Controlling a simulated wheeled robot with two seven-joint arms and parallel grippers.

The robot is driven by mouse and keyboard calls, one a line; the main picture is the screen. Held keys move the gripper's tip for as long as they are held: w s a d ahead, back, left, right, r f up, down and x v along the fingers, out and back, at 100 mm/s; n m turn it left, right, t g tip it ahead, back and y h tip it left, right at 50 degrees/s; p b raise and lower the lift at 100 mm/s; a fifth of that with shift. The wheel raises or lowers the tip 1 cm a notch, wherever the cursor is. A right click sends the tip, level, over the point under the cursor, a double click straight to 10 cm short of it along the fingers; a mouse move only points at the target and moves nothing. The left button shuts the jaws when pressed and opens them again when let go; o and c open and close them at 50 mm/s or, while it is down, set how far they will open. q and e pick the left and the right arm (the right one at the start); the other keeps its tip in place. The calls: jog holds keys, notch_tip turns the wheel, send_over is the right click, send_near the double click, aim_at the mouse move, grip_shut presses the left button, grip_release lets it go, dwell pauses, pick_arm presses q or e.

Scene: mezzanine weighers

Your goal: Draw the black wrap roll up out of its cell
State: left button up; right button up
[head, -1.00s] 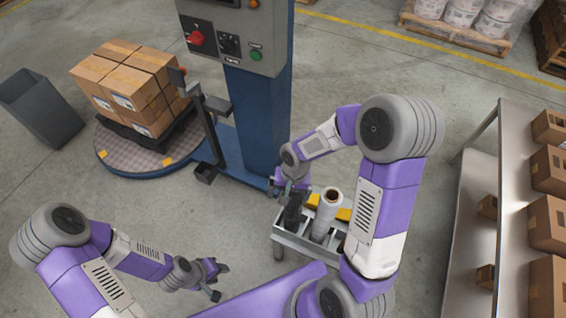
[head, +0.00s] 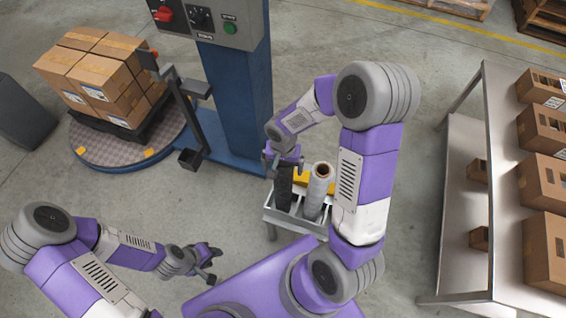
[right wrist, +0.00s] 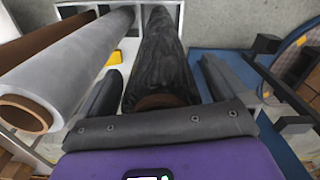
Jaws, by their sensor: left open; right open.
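The black wrap roll (head: 284,186) stands in a cell of a light grey rack (head: 300,224), its lower part hidden by the cell walls. In the right wrist view the roll (right wrist: 158,58) looks dark and creased, with a brown core end nearest the camera. My right gripper (right wrist: 160,68) is open, one finger on either side of the roll with visible gaps; in the head view the right gripper (head: 284,164) is at the roll's top. My left gripper (head: 210,264) is open and empty over the floor, left of the rack.
A clear wrap roll (head: 318,190) with a brown core stands just right of the black one; it also shows in the wrist view (right wrist: 75,55). Yellow items (head: 300,178) lie behind. A blue wrapper column (head: 236,105) stands behind the rack, and a shelf (head: 498,200) with cartons at right.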

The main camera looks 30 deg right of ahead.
grip_shut()
jog(key=shift+r+p, duration=4.75)
jog(key=shift+r, duration=1.8)
jog(key=shift+w, duration=0.1)
